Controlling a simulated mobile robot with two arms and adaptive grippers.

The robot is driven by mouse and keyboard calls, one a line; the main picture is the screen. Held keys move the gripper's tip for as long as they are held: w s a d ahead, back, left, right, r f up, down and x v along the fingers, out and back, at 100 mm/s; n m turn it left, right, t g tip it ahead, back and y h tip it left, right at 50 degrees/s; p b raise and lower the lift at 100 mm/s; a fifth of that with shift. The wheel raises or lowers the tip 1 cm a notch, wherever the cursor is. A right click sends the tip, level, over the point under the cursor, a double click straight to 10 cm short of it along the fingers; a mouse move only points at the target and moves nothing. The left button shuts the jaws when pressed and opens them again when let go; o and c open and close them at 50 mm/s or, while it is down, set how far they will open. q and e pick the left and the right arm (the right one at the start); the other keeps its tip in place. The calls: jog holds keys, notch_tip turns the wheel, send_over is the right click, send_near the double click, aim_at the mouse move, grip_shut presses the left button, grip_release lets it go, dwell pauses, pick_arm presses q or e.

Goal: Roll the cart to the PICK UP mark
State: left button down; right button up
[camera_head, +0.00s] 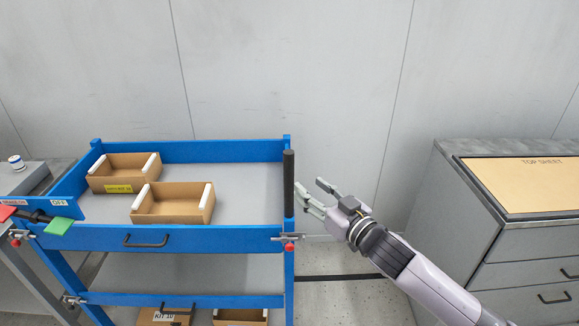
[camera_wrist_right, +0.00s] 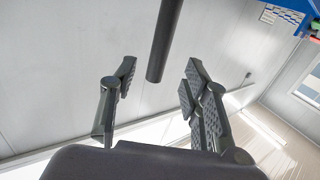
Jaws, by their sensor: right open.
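The blue cart (camera_head: 210,240) stands at the left in the head view, with a grey top tray and a lower shelf. A black upright handle (camera_head: 289,183) rises at its right end. My right gripper (camera_head: 310,193) is open just right of this handle, fingers pointing towards it. In the right wrist view the handle (camera_wrist_right: 166,40) shows as a dark bar between the spread fingers, touching neither as far as I can tell. My left gripper is not in view. No PICK UP mark shows.
Cardboard boxes (camera_head: 173,214) sit on the cart's tray, with more on the shelf below. A grey drawer cabinet (camera_head: 470,235) with a brown top sheet (camera_head: 530,190) stands at the right. A grey bench (camera_head: 20,180) is at the far left. Speckled floor shows between cart and cabinet.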

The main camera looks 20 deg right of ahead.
aim_at(292, 173)
jog(key=p+x, duration=0.1)
jog(key=x, duration=0.8)
jog(key=shift+w+p, duration=0.1)
jog(key=shift+p, duration=0.3)
jog(key=shift+w+a, duration=0.2)
jog(key=shift+w, duration=0.1)
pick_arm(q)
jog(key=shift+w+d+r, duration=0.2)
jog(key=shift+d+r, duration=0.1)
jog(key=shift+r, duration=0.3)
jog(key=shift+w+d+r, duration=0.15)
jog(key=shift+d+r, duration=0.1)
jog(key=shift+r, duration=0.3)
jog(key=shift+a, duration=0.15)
pick_arm(e)
grip_shut()
